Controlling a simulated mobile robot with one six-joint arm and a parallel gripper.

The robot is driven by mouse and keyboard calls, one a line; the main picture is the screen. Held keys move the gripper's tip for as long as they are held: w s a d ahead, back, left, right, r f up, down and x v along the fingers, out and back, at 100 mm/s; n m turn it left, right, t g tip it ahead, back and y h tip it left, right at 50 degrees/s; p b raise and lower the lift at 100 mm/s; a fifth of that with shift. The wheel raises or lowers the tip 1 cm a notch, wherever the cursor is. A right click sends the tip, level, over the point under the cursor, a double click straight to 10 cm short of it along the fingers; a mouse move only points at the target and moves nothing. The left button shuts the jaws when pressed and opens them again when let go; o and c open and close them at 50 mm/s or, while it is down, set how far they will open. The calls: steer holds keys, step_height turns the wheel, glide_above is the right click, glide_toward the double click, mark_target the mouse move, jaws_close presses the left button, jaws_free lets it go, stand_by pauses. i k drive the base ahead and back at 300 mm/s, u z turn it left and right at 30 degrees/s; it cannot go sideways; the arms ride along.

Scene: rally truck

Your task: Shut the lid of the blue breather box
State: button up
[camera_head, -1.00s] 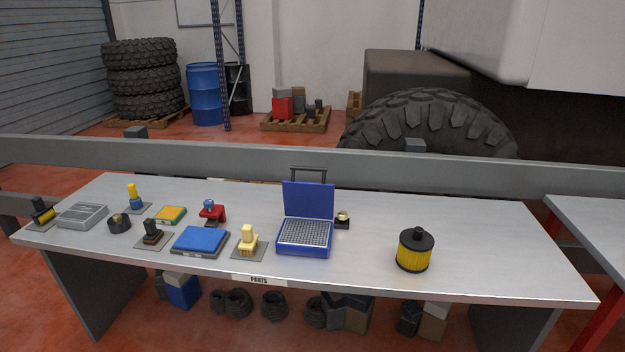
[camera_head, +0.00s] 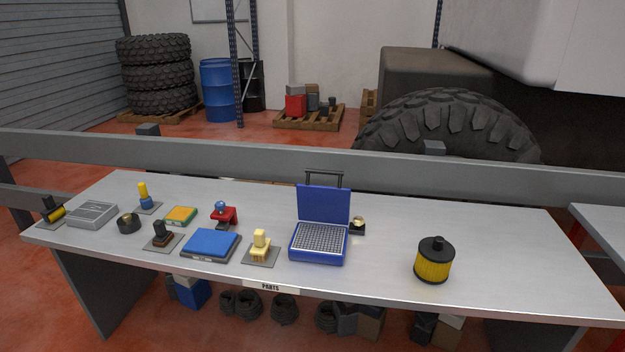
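A light grid (camera_head: 320,237) shows inside the box. My gripper is not in view.
A yellow filter with a black cap (camera_head: 434,260) stands to the right on the table (camera_head: 510,245). A small dark part (camera_head: 357,226) sits close beside the box's right side. A yellow part on a plate (camera_head: 261,247) and a blue flat case (camera_head: 211,244) lie to its left.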

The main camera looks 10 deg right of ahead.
mark_target(316, 203)
steer(key=u, duration=0.15)
steer(key=i, duration=0.7)
steer(key=u, duration=1.55)
steer(key=k, duration=0.5)
steer(key=u, duration=0.35)
